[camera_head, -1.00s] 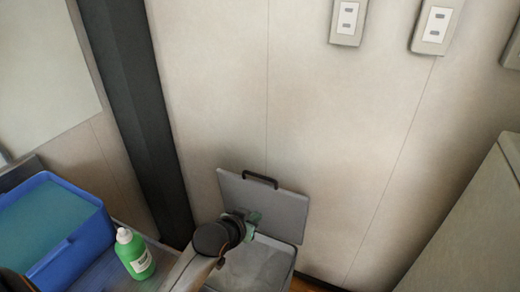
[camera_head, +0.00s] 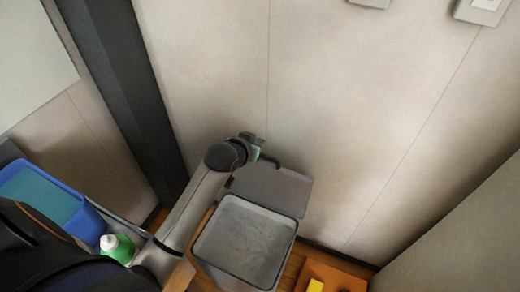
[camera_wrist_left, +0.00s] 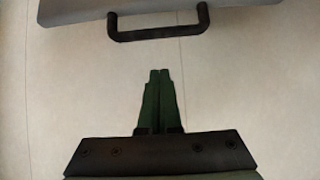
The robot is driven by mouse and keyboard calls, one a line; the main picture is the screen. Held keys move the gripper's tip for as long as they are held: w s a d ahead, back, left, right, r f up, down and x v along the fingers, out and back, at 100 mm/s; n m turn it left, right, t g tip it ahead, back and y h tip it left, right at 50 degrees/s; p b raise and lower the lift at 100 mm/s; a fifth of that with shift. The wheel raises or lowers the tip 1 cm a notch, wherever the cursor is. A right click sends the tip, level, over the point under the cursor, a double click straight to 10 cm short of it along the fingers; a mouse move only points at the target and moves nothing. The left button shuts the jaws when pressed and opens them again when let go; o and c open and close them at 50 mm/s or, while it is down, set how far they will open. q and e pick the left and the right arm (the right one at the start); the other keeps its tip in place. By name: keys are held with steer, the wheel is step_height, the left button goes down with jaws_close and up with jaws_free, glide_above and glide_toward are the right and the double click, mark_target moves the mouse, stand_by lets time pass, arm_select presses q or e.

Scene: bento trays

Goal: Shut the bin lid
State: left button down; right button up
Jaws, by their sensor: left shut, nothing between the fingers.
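The grey bin (camera_head: 207,247) stands on the floor by the wall with its mouth open. Its grey lid (camera_head: 275,188) is raised at the back of the bin, on the wall side. My left gripper (camera_head: 260,146) is at the lid's upper edge, near the wall, with its green fingers shut and empty. In the left wrist view the lid (camera_wrist_left: 75,10) and its dark handle (camera_wrist_left: 160,34) lie just beyond the closed fingertips (camera_wrist_left: 160,71), with a gap between. The arm and gripper partly hide the handle in the head view. My right gripper is not in view.
A blue container (camera_head: 84,222) and a green bottle with a white cap (camera_head: 117,249) are at the left, close to my left arm. An orange object (camera_head: 335,276) lies on the floor right of the bin. A pale cabinet (camera_head: 455,235) stands at the right.

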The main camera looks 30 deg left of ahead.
arm_select(q)
steer(key=w+f, duration=0.1)
steer(key=f, duration=0.2)
steer(key=w+f, duration=0.1)
steer(key=shift+w+f, duration=0.15)
steer(key=shift+w, duration=0.15)
steer(key=shift+s+f+p, duration=0.25)
steer(key=shift+s+p, duration=0.1)
steer(key=shift+s, duration=0.25)
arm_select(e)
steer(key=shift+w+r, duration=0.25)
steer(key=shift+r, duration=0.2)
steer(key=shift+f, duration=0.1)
